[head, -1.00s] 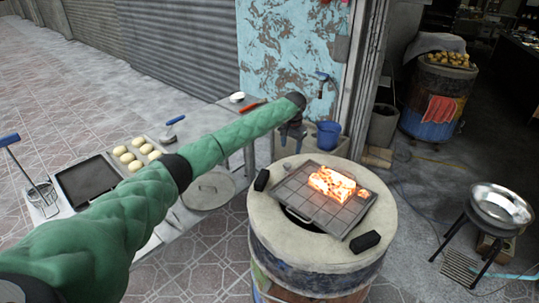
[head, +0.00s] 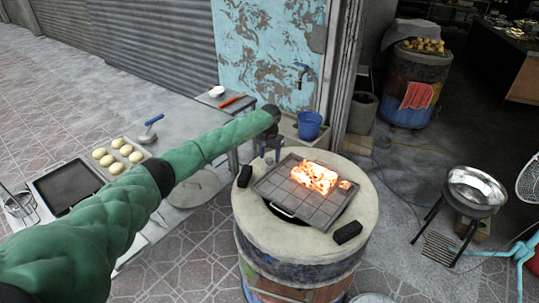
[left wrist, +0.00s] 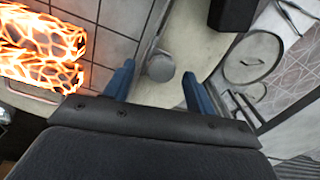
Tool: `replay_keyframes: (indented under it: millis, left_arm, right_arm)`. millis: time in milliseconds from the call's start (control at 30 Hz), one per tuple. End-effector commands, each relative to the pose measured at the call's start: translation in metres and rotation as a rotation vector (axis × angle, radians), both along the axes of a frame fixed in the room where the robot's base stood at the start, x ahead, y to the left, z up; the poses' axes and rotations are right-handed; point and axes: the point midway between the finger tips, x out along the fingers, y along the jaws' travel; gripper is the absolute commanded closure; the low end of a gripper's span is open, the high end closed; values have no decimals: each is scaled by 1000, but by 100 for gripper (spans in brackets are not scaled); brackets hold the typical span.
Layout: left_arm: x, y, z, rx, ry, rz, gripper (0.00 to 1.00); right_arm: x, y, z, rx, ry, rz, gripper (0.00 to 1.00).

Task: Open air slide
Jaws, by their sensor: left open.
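The barrel oven (head: 352,205) has a pale round top. A gridded metal plate (head: 285,193) with a thin handle on its front edge lies over its opening, with glowing coals (head: 314,177) on it. My left gripper (head: 268,150) is above the far left rim, pointing down, open and empty. In the left wrist view, a small grey round knob (left wrist: 160,66) on the pale top shows between the spread blue fingers (left wrist: 157,73). I cannot tell whether the knob is the air slide or touches a finger. My right gripper is not in view.
Black blocks (head: 348,233) sit on the oven rim. A table with a dark tray (head: 68,187) and dough balls (head: 118,152) stands left. A blue bucket (head: 309,126) is behind the oven. A metal bowl (head: 474,188) on a stand is right. Paved floor separates it from the oven.

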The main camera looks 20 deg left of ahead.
Motion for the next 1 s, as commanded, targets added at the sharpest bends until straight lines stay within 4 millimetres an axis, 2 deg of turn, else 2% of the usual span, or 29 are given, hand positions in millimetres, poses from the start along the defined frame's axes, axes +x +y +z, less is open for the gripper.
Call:
replay_keyframes:
  millis: [400,467,700,1000]
  left_arm:
    - [0,1,-8,0,0,1,44]
    - [0,1,-8,0,0,1,52]
    - [0,1,-9,0,0,1,99]
    - [8,-3,-10,-1,-1,3,100]
  right_arm:
    - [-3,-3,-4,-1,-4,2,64]
    - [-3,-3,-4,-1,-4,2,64]
    - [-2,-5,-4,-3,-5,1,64]
    - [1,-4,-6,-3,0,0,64]
